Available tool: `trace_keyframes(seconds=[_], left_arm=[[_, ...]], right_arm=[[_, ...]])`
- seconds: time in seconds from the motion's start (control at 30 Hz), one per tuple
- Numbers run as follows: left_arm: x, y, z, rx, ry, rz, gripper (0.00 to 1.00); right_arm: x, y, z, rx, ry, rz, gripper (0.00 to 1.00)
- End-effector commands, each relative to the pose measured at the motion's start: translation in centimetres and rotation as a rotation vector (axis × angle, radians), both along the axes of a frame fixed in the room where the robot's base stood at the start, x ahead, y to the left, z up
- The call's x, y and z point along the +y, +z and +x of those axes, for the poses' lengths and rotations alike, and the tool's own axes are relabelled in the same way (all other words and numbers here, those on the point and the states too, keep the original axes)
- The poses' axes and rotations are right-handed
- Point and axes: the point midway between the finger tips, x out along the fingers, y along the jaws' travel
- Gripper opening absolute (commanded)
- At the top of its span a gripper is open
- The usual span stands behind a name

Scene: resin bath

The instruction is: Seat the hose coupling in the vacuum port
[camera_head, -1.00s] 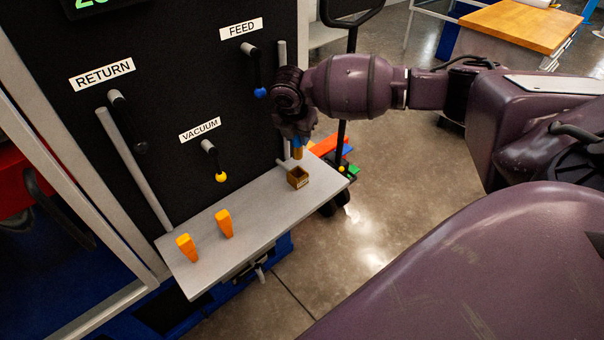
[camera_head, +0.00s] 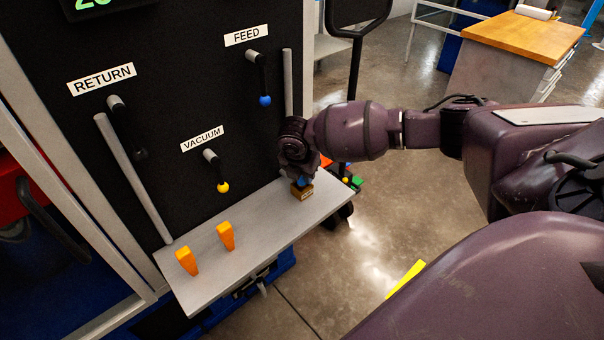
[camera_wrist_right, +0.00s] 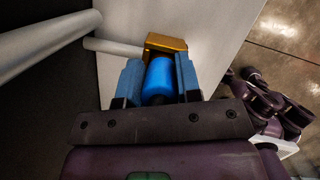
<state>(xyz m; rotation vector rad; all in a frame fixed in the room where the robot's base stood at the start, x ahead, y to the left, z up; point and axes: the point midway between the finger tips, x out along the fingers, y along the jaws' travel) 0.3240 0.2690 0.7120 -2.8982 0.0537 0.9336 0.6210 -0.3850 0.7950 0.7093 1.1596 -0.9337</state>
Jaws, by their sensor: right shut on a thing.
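My right gripper (camera_head: 302,180) is low over the right end of the grey shelf, right at a small brass-coloured block (camera_head: 303,193). In the wrist view its two blue fingers (camera_wrist_right: 159,85) are shut on a blue cylinder, the hose coupling (camera_wrist_right: 158,78). The block (camera_wrist_right: 166,42), which I take for the vacuum port, lies just beyond the coupling's far end. The coupling's tip is hidden, so I cannot tell whether it is inside the block's opening or only at it. My left gripper is not in view.
The grey shelf (camera_head: 240,262) carries two orange wedge-shaped pieces (camera_head: 226,236) at left. The black panel above has RETURN, FEED and VACUUM labels (camera_head: 202,139) with levers; the vacuum lever's knob (camera_head: 222,187) is yellow. A grey pipe (camera_wrist_right: 112,47) runs to the block.

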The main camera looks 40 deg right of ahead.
Motion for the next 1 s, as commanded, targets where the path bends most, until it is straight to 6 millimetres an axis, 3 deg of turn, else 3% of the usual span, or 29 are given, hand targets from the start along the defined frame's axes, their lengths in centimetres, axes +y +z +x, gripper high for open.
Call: trace_keyframes(seconds=[0.23,0.27,0.43,0.77,1.0], left_arm=[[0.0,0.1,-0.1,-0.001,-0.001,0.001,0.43],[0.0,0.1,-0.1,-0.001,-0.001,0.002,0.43],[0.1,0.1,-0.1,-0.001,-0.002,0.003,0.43],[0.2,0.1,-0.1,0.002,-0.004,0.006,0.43],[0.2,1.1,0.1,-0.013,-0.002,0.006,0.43]], right_arm=[[0.0,-0.2,0.0,-0.001,0.0,0.0,0.04],[0.0,-0.2,0.0,0.0,0.0,0.0,0.33],[0.0,-0.2,0.0,0.0,0.0,0.0,0.57],[0.0,0.2,0.0,-0.002,-0.001,0.0,0.57],[0.7,3.7,-0.3,-0.007,0.001,0.0,0.57]])
